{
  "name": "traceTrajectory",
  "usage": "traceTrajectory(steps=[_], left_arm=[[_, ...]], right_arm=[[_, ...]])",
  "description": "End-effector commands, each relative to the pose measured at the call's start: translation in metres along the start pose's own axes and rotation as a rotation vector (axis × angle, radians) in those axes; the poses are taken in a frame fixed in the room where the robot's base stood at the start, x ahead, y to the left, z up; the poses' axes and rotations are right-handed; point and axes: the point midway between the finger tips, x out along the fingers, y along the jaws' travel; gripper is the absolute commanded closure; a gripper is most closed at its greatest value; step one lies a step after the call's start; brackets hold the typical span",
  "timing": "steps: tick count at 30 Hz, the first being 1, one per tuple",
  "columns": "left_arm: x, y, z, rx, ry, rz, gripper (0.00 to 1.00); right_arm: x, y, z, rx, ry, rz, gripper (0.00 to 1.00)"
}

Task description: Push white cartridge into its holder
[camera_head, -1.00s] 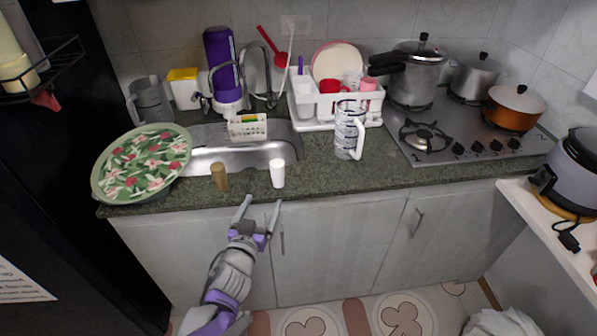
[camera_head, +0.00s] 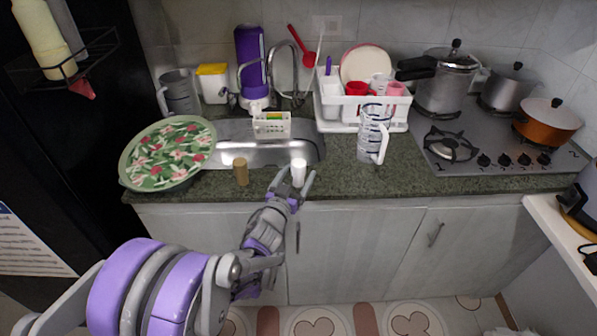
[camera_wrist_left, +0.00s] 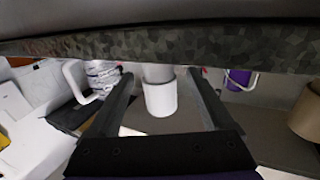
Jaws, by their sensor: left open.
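The white cartridge (camera_head: 298,169) stands upright near the front edge of the counter. My left gripper (camera_head: 297,181) is open at the counter's front edge, its fingers reaching to either side of the cartridge. In the left wrist view the white cartridge (camera_wrist_left: 161,98) shows between the two spread fingers, with a greyer part above it in the picture. There is a gap on both sides and the gripper (camera_wrist_left: 160,76) is not closed on it. I cannot make out a separate holder for certain. My right gripper is not in view.
A brown cylinder (camera_head: 241,171) stands on the counter left of the white cartridge; a floral plate (camera_head: 168,153) lies farther left. The sink (camera_head: 225,155) is behind. A clear measuring jug (camera_head: 373,135) stands to the right. The counter (camera_head: 335,182) between cartridge and jug is free.

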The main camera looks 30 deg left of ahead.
Motion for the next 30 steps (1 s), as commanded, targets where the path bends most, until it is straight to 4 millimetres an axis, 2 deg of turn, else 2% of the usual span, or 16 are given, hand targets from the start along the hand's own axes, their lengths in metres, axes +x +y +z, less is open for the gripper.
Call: traceTrajectory(steps=[3, 9, 11, 23, 24, 30], left_arm=[[0.0074, 0.0002, -0.0001, 0.0, 0.0, 0.0, 0.16], [0.0077, 0.0002, 0.0002, 0.0, 0.0, 0.0, 0.16], [0.0077, 0.0002, 0.0002, 0.0, 0.0, 0.0, 0.24], [0.0075, 0.0002, 0.0001, 0.0, 0.0, 0.0, 0.96], [0.0075, 0.0002, 0.0001, 0.0, 0.0, 0.0, 1.0], [0.0075, 0.0002, 0.0, 0.0, 0.0, 0.0, 1.0]], right_arm=[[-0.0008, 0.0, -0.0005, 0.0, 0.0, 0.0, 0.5], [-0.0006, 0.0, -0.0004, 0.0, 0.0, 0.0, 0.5], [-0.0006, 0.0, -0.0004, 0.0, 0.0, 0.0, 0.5], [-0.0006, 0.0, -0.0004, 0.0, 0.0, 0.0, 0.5], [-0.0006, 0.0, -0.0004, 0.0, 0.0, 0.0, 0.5], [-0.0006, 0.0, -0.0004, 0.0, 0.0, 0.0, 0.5]])
